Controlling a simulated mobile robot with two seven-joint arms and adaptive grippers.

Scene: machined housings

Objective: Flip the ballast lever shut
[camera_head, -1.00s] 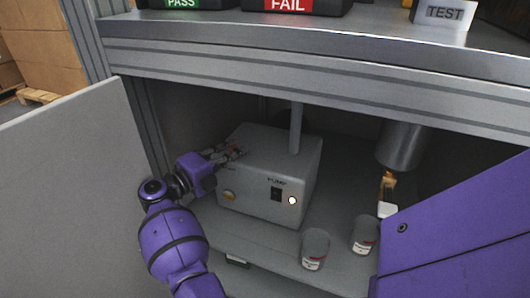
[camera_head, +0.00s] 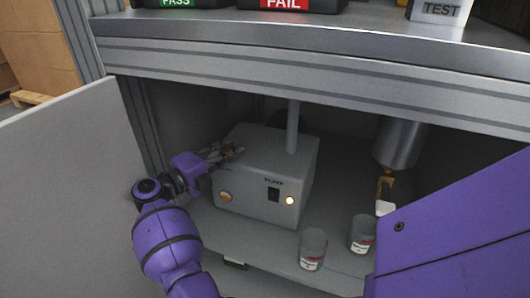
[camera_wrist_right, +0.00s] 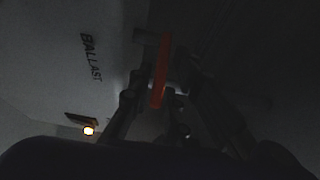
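The pump box (camera_head: 243,195) is a pale grey block on the cabinet floor. The ballast lever (camera_wrist_right: 161,72) is a red bar in the right wrist view, beside the printed word BALLAST.
Two grey cups (camera_head: 313,250) (camera_head: 361,234) stand right of the pump. A grey cylinder (camera_head: 399,143) hangs behind them, with a brass-coloured fitting (camera_head: 385,188) below. The bench edge (camera_head: 300,68) runs overhead. A grey door panel (camera_head: 70,190) stands at left. A post (camera_head: 292,128) rises at the box.

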